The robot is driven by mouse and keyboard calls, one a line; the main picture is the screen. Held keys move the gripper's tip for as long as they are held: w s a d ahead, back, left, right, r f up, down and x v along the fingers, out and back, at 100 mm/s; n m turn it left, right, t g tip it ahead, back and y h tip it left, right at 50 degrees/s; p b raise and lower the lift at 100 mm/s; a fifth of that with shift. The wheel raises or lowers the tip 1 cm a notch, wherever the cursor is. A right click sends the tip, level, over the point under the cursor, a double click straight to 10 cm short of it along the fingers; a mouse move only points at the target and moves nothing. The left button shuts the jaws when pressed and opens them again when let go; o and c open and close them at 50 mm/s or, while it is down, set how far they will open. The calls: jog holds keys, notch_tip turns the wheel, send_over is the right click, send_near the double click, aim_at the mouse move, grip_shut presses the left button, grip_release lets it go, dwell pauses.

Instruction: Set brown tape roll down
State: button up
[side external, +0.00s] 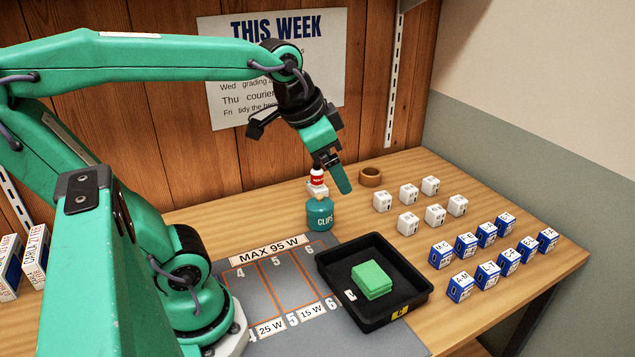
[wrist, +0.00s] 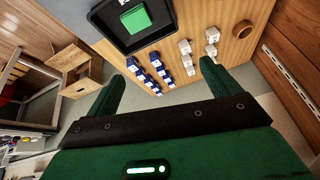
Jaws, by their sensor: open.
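The brown tape roll (side external: 370,177) lies flat on the wooden table near the back wall, behind the white boxes. It also shows in the wrist view (wrist: 243,31) at the upper right, apart from my fingers. My gripper (side external: 335,172) is in the air above the table, left of the roll in the side view. In the wrist view my gripper (wrist: 158,88) has its two green fingers wide apart with nothing between them.
A teal clips jar (side external: 320,214) stands below my gripper, with a red-and-white item (side external: 317,181) above it. White boxes (side external: 408,222) and blue boxes (side external: 487,234) fill the right side. A black tray (side external: 330,277) holds a green block (side external: 373,279). Bare wood lies around the roll.

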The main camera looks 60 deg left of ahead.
jog(key=s+d+f+n, duration=0.1)
jog(key=s+f+n, duration=0.1)
jog(key=s, duration=0.3)
jog(key=shift+s+d+f, duration=0.15)
jog(key=shift+d+f, duration=0.2)
jog(key=shift+f, duration=0.45)
dwell(0.4)
